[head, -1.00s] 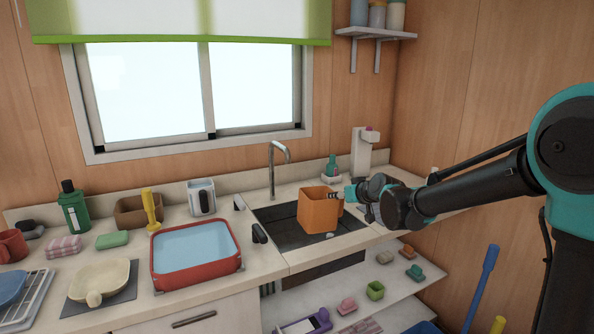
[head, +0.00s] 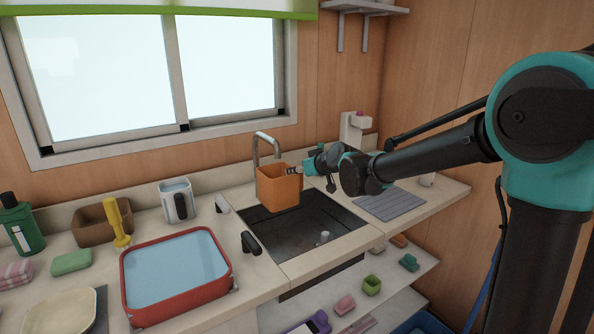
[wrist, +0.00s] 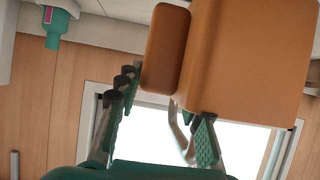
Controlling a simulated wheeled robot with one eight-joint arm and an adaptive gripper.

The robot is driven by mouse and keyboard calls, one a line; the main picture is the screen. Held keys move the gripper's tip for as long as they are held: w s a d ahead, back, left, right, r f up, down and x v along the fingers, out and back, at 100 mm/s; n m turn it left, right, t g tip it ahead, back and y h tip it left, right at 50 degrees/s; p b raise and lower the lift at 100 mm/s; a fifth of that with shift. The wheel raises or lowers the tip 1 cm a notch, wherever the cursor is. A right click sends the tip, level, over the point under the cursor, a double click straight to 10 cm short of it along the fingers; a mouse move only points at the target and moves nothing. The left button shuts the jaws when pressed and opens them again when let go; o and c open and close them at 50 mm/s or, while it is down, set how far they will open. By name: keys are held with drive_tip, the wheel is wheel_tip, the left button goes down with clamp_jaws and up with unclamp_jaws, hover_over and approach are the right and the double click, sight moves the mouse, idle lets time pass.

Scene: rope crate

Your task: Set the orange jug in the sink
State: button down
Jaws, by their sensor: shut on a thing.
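The orange jug (head: 278,190) is upright at the back left of the dark sink (head: 300,237), in front of the tap (head: 262,143). I cannot tell whether its base touches the sink floor. My gripper (head: 297,171) reaches in from the right and is shut on the jug's handle side. In the wrist view the jug (wrist: 250,60) fills the upper right, with its handle (wrist: 165,48) near the gripper's green fingers. The exact contact is partly hidden.
A red basin of water (head: 125,285) stands left of the sink, with a black lever (head: 250,243) between them. A grey ribbed mat (head: 390,203) lies on the counter to the right. A small pale object (head: 323,238) sits in the sink's front.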

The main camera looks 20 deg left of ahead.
wheel_tip(320, 180, down, 21)
idle(1.4)
drive_tip(key=shift+f, duration=0.5)
idle(0.6)
drive_tip(key=c, duration=0.9)
unclamp_jaws()
drive_tip(key=shift+c, duration=1)
drive_tip(key=shift+r, duration=0.15)
wheel_tip(320, 180, up, 10)
